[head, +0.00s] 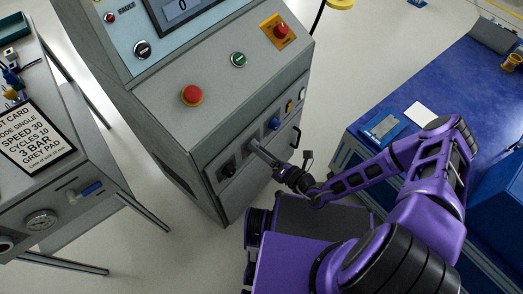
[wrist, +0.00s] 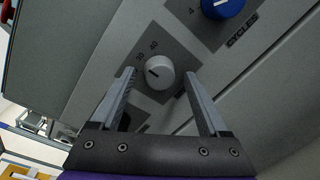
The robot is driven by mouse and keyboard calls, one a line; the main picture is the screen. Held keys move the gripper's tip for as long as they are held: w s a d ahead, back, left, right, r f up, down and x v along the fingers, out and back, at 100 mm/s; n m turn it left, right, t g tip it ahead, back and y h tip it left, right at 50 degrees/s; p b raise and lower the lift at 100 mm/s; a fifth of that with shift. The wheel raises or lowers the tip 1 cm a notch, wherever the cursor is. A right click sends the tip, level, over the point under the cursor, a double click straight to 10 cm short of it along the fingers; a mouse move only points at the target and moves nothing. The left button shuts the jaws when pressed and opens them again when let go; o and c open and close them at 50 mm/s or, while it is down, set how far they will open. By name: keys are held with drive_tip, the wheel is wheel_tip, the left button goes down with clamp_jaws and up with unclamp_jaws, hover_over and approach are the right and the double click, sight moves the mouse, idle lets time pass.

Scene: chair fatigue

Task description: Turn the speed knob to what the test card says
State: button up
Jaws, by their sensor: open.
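The test card (head: 38,138) on the left bench reads "SPEED 30" among other lines. In the wrist view a pale grey knob (wrist: 159,70) sits on a dark plate with the marks 30 and 40 by it. Its dark pointer line lies on the left of its face; the exact setting cannot be told. My gripper (wrist: 160,77) is open, with one finger on each side of the knob in the picture; contact cannot be told. In the head view my gripper (head: 257,148) is at the cabinet's front panel and hides this knob.
A blue knob (wrist: 222,6) labelled CYCLES is beside the grey one; it also shows in the head view (head: 275,123). A black knob (head: 227,170) is on the other side. A red button (head: 192,95) stands on the sloped top. The blue bench (head: 425,85) is at right.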

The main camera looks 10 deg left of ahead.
drive_tip(key=v, duration=1.7)
drive_tip(key=shift+s+p, duration=0.2)
drive_tip(key=shift+p, duration=0.2)
drive_tip(key=shift+d, duration=0.2)
